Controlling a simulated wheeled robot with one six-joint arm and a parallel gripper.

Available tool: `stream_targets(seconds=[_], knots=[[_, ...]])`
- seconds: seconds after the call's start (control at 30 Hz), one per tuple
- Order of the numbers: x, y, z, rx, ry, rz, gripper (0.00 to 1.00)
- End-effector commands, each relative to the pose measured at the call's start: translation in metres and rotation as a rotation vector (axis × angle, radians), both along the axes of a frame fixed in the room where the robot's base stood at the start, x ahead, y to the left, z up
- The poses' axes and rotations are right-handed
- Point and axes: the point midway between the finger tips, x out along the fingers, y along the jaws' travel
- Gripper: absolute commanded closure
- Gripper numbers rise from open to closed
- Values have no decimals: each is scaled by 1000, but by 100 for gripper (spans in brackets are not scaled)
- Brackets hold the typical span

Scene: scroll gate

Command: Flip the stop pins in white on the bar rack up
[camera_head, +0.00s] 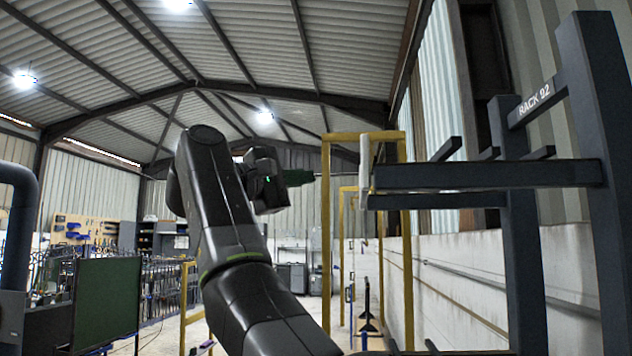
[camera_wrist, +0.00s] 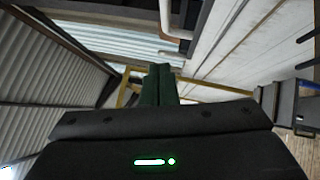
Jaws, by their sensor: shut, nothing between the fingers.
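The bar rack (camera_head: 490,174) is a dark grey frame at the right of the head view, with horizontal arms pointing left. A white stop pin (camera_head: 364,165) stands about upright at the left end of the nearest long arm, its top above the arm. Other pins are not clear to me. My gripper (camera_head: 314,177) is left of that pin, apart from it, at about the height of the arm. Its green fingers also show in the wrist view (camera_wrist: 159,85), shut and empty. A white pipe-like piece (camera_wrist: 166,14) shows beyond them; I cannot tell whether it is a pin.
A yellow gate frame (camera_head: 326,235) stands behind my gripper and the rack arm's end. A rack upright (camera_head: 585,120) carries the label RACK 92 beside it. A green panel (camera_head: 107,300) is at lower left. Open air lies between my gripper and the pin.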

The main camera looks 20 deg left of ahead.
Motion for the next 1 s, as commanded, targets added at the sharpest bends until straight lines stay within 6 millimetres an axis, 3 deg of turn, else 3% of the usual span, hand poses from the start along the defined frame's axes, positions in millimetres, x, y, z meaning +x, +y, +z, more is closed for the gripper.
stream_targets(seconds=[0.1,0.33,1.0], knots=[[-16,10,-3,2,-1,4,100],[-33,20,-5,2,-1,0,100],[-36,21,-5,1,-1,-1,100]])
